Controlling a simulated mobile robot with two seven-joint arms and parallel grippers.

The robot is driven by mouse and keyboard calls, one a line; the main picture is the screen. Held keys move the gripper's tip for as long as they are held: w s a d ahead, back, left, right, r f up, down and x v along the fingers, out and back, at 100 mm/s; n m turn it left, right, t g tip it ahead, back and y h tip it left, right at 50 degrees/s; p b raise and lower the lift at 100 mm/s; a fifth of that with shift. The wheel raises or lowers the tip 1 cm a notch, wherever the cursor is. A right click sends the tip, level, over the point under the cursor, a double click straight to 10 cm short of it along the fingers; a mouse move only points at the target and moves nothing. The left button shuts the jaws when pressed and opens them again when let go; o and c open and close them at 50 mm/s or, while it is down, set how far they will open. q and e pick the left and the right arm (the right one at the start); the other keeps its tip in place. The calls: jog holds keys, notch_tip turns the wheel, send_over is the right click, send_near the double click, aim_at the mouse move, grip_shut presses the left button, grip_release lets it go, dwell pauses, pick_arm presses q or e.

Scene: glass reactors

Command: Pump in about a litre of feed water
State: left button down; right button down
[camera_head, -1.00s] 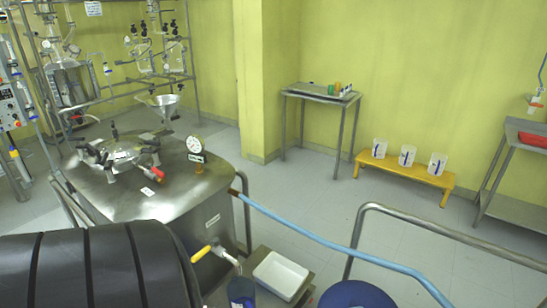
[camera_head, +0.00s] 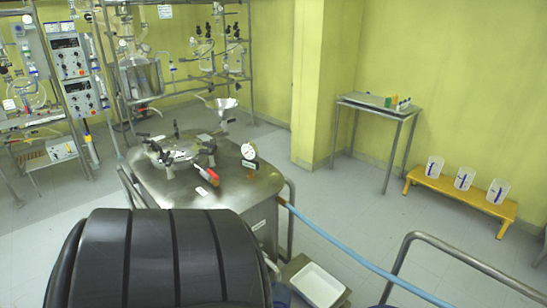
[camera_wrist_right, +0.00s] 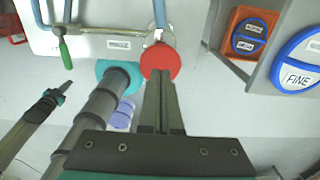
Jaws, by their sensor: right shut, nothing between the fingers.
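The steel vessel (camera_head: 225,210) with a dial gauge (camera_head: 249,152), a funnel (camera_head: 223,106) and a red-handled fitting (camera_head: 208,174) stands at centre left in the head view. Two control boxes with displays (camera_head: 69,57) hang on the rack at far left, with glassware beside them. I cannot tell which unit is the feed-water pump. My right gripper (camera_wrist_right: 163,88) is shut and empty in the right wrist view. Its tips point at a red disc (camera_wrist_right: 160,61) on a pipe; I cannot tell whether they touch it.
A blue hose (camera_head: 345,248) runs right from the vessel past a white tray (camera_head: 317,285). A yellow bench (camera_head: 460,197) with 3 beakers and a steel table (camera_head: 378,107) stand at right. The wrist view shows a green handle (camera_wrist_right: 65,53) and a blue lid marked FINE (camera_wrist_right: 298,72).

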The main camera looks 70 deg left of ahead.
notch_tip(320, 180, down, 9)
jog(key=b, duration=0.7)
jog(key=shift+s, duration=0.1)
jog(key=shift+r, duration=0.1)
notch_tip(320, 180, up, 9)
jog(key=p, duration=0.6)
dwell(0.4)
